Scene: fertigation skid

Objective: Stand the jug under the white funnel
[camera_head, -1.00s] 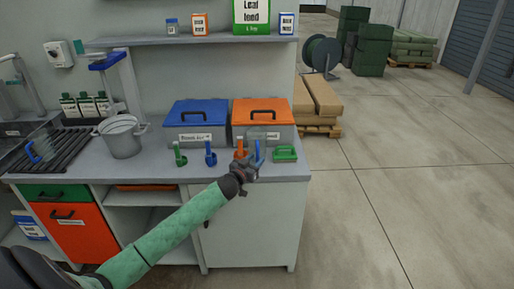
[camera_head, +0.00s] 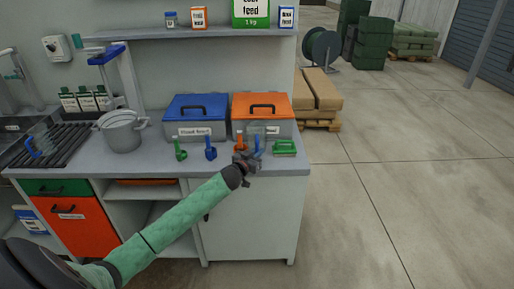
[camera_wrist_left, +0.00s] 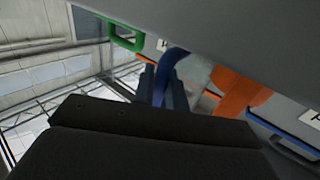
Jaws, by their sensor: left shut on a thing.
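My left gripper (camera_head: 248,160) is at the counter's front edge, shut on an upright blue handle (camera_head: 257,146). The handle seems to belong to a clear jug (camera_head: 258,130), whose see-through body is hard to make out in front of the orange-lidded box. In the left wrist view the blue handle (camera_wrist_left: 172,66) stands between my fingers (camera_wrist_left: 160,88). Another clear jug with a blue handle (camera_head: 33,147) is on the black rack at the left. I cannot make out a white funnel for sure; a stand with a blue top (camera_head: 106,54) rises behind the rack. My right gripper is not in view.
An orange scoop (camera_head: 239,145) is close left of my gripper and a green-handled thing (camera_head: 285,148) close right. Blue (camera_head: 210,152) and green (camera_head: 180,150) scoops stand farther left. A grey bucket (camera_head: 122,134) stands beside the rack. Lidded boxes (camera_head: 195,108) line the back under a shelf (camera_head: 190,37).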

